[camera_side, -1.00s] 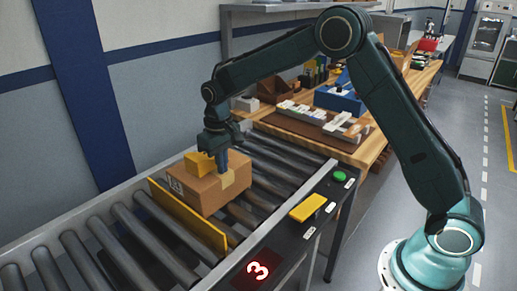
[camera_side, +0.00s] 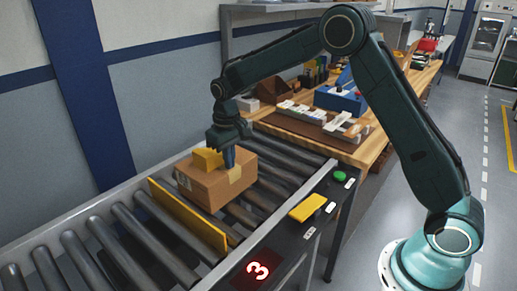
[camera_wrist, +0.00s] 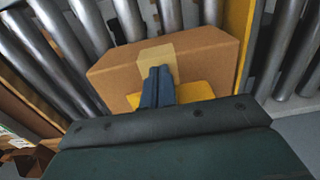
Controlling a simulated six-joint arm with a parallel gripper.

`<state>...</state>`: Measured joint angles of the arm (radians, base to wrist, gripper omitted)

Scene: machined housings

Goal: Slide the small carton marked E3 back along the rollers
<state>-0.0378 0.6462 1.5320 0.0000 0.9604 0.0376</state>
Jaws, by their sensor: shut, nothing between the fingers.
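The brown cardboard carton (camera_side: 210,188) sits on the rollers, with a pale tape strip and a small white label on its left face; the label's print is too small to read. It also shows in the wrist view (camera_wrist: 205,52). My gripper (camera_side: 230,160) points down at the top of the carton, its fingers shut together with nothing between them. In the wrist view the fingertips (camera_wrist: 158,72) overlap the tape strip; I cannot tell how firmly they touch. A yellow block-like piece (camera_side: 207,159) shows over the carton's top beside the fingers, partly hidden in the wrist view.
A yellow upright plate (camera_side: 188,215) crosses the rollers on the carton's near left side. Bare rollers (camera_side: 285,155) run beyond the carton toward the wooden bench.

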